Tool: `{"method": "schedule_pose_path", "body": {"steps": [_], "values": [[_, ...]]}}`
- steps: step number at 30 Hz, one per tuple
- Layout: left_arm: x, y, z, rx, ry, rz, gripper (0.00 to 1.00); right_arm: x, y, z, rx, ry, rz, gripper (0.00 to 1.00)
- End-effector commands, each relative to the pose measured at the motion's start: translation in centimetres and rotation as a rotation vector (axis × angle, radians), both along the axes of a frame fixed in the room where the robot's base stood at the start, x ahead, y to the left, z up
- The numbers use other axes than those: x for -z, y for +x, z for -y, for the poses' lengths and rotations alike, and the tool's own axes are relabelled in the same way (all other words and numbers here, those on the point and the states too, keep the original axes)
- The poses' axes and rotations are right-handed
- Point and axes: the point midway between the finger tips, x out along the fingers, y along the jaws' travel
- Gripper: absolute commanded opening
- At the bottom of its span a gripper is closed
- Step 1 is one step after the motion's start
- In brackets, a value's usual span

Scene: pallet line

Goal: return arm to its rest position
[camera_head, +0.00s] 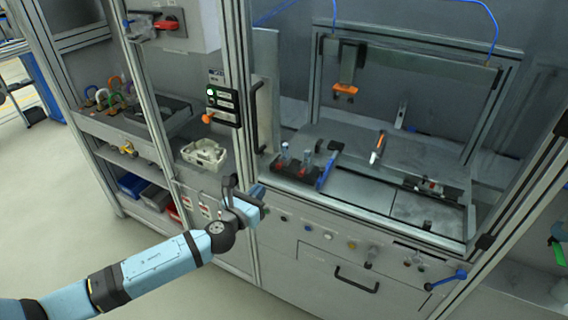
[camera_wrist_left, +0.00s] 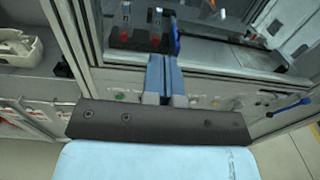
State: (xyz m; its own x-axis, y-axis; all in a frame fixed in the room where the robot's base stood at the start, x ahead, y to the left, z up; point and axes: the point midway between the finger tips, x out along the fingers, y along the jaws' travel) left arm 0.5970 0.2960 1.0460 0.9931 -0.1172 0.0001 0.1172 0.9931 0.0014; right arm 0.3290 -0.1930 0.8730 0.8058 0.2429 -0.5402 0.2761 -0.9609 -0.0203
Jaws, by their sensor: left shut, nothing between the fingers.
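My left arm reaches in from the lower left in the head view, blue and black. Its gripper (camera_head: 257,192) is in front of the cabinet's left post, near the front edge of the work bay. In the left wrist view the two blue fingers (camera_wrist_left: 164,75) lie side by side, shut and empty. They point toward the bay's front edge, below the small black holder (camera_head: 300,172) with its upright vials. I cannot tell whether the fingertips touch the frame. My right gripper is in neither view.
A grey machine cabinet with a framed bay stands ahead. A white tray (camera_head: 205,154) sits on the shelf left of the post; it also shows in the left wrist view (camera_wrist_left: 15,47). A blue lever (camera_head: 446,280) sticks out at the lower right. Open floor (camera_head: 50,200) lies at left.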

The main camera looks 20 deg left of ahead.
Motion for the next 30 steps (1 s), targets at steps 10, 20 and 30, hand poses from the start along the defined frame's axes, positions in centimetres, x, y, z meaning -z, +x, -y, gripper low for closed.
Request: {"method": "schedule_pose_path", "body": {"steps": [10, 20, 30], "values": [[4.6, -4.3, 2.5, -0.031, -0.489, -0.194, 0.00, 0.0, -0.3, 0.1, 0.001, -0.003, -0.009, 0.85], [14.4, -20.4, 8.6, -0.524, -2.208, -0.626, 0.00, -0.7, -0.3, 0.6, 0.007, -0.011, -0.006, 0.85], [16.2, -27.1, 9.9, -0.889, -2.926, -0.580, 0.00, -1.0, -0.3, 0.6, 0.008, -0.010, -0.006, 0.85]]}}
